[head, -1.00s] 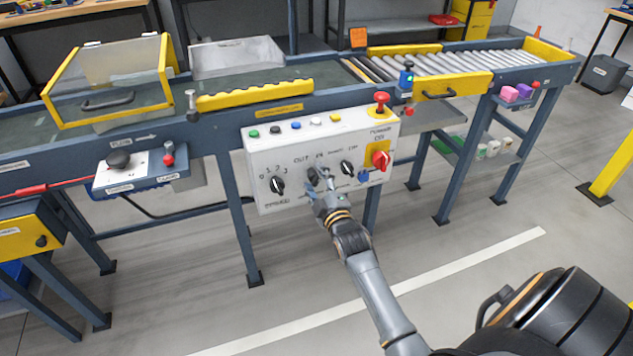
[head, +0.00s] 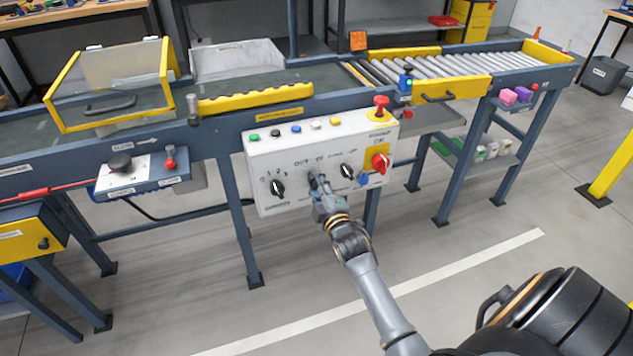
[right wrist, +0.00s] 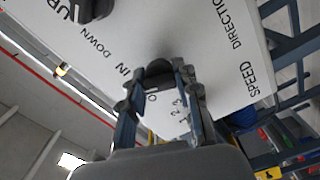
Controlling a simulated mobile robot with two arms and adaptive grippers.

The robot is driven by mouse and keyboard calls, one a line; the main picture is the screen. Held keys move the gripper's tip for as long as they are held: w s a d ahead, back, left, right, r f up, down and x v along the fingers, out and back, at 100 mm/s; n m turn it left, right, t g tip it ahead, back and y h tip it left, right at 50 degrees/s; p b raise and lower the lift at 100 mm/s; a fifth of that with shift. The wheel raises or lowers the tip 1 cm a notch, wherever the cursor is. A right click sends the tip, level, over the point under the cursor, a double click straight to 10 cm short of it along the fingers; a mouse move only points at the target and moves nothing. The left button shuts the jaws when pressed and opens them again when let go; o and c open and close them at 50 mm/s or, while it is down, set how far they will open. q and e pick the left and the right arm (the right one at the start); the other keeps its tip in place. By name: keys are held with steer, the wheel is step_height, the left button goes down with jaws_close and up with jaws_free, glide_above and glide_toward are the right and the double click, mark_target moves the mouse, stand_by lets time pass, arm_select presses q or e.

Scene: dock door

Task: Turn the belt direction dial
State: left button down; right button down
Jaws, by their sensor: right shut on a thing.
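The white control panel (head: 300,139) hangs on the front of the conveyor. The belt direction dial, a dark knob between the OUT and IN labels, is mostly hidden by my right gripper (head: 318,183) in the head view. In the right wrist view the dial's dark rounded body (right wrist: 158,69) shows between the two fingers of the right gripper (right wrist: 159,86), which is shut on it. The DIRECTION and SPEED labels show to the right there. The dial's pointer is too covered to read. My left gripper is not in view.
A speed dial (head: 277,188) is left of the gripped one, another black dial (head: 347,171) right of it. A red rotary switch (head: 380,163) and a red mushroom button (head: 381,104) are at the panel's right. Open floor lies in front.

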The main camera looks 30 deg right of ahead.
steer(key=n, duration=0.2)
steer(key=shift+n+p, duration=0.4)
steer(key=shift+n, duration=0.9)
steer(key=n, duration=0.2)
steer(key=shift+n, duration=0.3)
steer(key=shift+n+b, duration=0.4)
steer(key=shift+n, duration=0.7)
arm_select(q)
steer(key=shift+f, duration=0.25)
arm_select(e)
steer(key=shift+n, duration=0.4)
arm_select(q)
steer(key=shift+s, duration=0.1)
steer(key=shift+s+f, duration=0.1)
arm_select(e)
steer(key=c, duration=1)
jaws_free()
steer(key=shift+o, duration=0.2)
